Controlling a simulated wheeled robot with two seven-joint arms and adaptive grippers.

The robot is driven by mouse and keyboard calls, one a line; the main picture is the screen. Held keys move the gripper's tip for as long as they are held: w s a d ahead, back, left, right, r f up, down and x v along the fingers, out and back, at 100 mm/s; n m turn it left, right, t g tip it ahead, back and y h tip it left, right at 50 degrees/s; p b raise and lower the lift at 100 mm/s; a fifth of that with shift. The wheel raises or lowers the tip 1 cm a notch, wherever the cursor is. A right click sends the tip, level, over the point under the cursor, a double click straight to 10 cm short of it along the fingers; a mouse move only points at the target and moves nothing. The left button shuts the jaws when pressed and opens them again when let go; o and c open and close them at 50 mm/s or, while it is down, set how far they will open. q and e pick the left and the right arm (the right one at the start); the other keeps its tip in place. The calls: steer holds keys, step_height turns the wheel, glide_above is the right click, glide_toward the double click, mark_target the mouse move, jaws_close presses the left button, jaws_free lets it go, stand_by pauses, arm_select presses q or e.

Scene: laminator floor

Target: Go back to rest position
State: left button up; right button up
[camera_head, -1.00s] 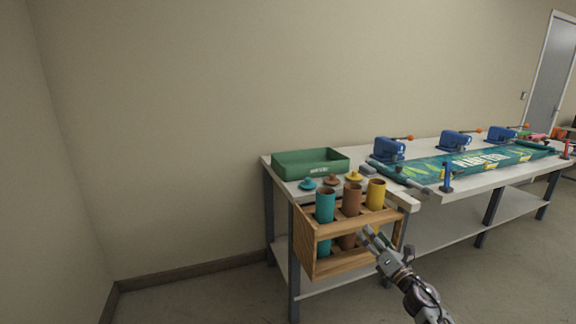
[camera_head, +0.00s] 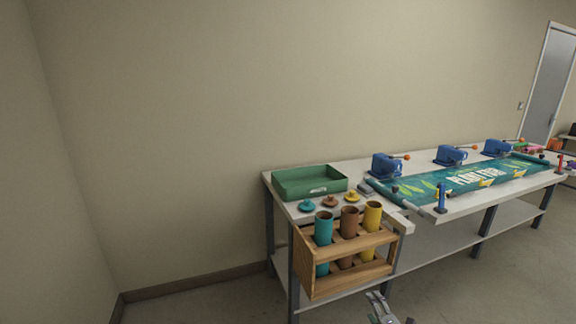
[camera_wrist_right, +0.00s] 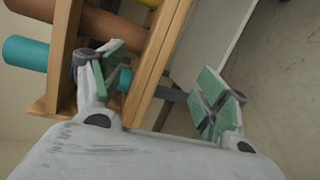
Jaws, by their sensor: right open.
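My right gripper (camera_head: 379,304) is at the bottom edge of the head view, low and in front of the wooden rack, with only its front part showing. In the right wrist view (camera_wrist_right: 163,88) its two green-padded fingers are spread apart with nothing held between them. The wooden rack (camera_head: 350,287) hangs at the table's near end and holds a teal tube (camera_head: 323,229), a brown tube (camera_head: 349,222) and a yellow tube (camera_head: 372,216), all upright. In the right wrist view, one finger overlaps the rack (camera_wrist_right: 157,62); I cannot tell whether they touch. My left gripper is out of view.
A green tray (camera_head: 309,182) sits on the white table (camera_head: 411,179), with teal, brown and yellow caps in front. A printed banner (camera_head: 470,178) and blue clamps (camera_head: 386,165) lie to the right. Floor left of the table is clear.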

steer(key=s+f+m+g+h+p, duration=0.1)
steer(key=s+f+m+g+p, duration=0.2)
steer(key=s+f+m+p, duration=0.45)
steer(key=s+f+m+g+h+p, duration=0.1)
steer(key=s+f+m+g+p, duration=0.3)
steer(key=s+f, duration=0.8)
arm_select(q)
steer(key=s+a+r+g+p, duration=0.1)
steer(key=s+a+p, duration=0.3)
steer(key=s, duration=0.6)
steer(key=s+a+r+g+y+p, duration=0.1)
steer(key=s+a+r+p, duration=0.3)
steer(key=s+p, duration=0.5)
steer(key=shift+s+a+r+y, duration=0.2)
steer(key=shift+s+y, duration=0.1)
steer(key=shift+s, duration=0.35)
arm_select(e)
steer(key=s+a+m+g, duration=0.2)
steer(key=s+m+g, duration=0.1)
steer(key=s, duration=1.7)
steer(key=s+a+m+g, duration=0.3)
steer(key=s+m+g, duration=0.1)
steer(key=s, duration=1.6)
